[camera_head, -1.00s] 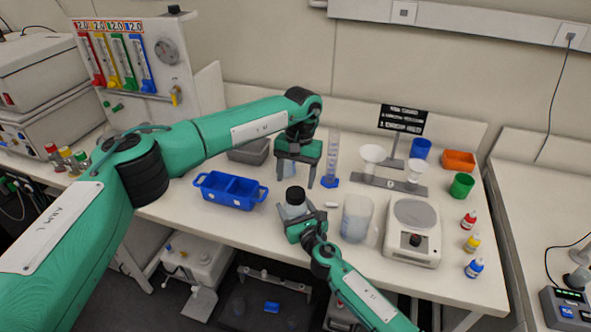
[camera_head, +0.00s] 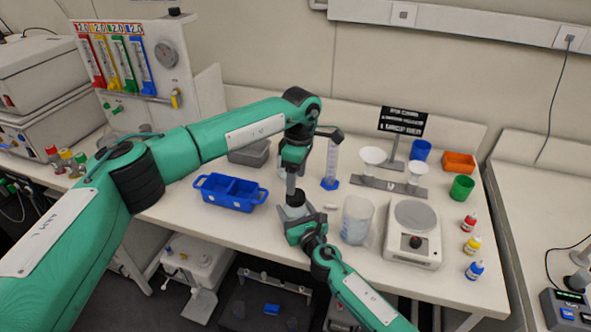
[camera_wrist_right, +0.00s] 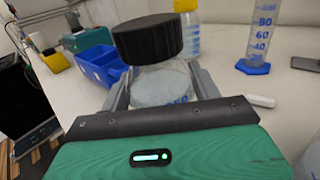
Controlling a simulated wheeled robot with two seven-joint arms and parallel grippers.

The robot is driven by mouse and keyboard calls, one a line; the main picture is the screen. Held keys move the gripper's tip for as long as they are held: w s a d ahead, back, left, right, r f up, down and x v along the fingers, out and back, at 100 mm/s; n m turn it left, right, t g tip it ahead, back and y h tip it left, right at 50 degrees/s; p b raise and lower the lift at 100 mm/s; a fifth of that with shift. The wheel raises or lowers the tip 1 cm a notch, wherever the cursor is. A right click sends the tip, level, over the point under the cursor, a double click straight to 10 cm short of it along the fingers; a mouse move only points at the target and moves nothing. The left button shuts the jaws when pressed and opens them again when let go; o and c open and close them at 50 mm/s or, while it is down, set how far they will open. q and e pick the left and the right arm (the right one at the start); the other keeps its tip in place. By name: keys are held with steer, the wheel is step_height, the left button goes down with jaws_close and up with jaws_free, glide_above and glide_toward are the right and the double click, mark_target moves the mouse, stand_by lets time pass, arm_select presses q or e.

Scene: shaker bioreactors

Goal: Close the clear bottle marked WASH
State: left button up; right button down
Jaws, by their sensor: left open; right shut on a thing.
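The clear bottle (camera_wrist_right: 160,85) stands in my right gripper (camera_head: 303,226), whose fingers close on its sides; the right wrist view shows this close up. A black cap (camera_wrist_right: 147,38) sits over its mouth, slightly tilted in that view; I cannot tell whether it is screwed down. The cap also shows in the head view (camera_head: 296,196). A little blue print shows on the bottle, but no readable word. My left gripper (camera_head: 291,188) points down just above the cap, open and seen edge-on; whether it touches the cap is unclear. It does not show in the right wrist view.
A blue divided tray (camera_head: 231,192) stands left of the bottle. A beaker (camera_head: 357,220) and a balance (camera_head: 412,232) stand to the right. A graduated cylinder (camera_head: 331,165) is behind. A yellow-capped bottle (camera_wrist_right: 187,30) stands beyond the held bottle. A small white piece (camera_wrist_right: 261,101) lies nearby.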

arm_select(q)
steer(key=n, duration=0.7)
steer(key=shift+r+n, duration=0.15)
steer(key=shift+n, duration=0.15)
steer(key=n, duration=0.3)
steer(key=shift+r, duration=0.1)
steer(key=n, duration=0.4)
steer(key=shift+r+n, duration=0.15)
steer(key=shift+n, duration=0.15)
steer(key=n, duration=0.4)
steer(key=shift+r+n+t, duration=0.15)
steer(key=shift+n+t, duration=0.15)
steer(key=n, duration=0.3)
steer(key=shift+r, duration=0.1)
steer(key=n, duration=0.4)
steer(key=shift+a+r, duration=0.1)
steer(key=shift+r, duration=0.05)
steer(key=n, duration=0.4)
steer(key=shift+r+n+h, duration=0.15)
steer(key=shift+n+h, duration=0.15)
steer(key=shift+n, duration=0.1)
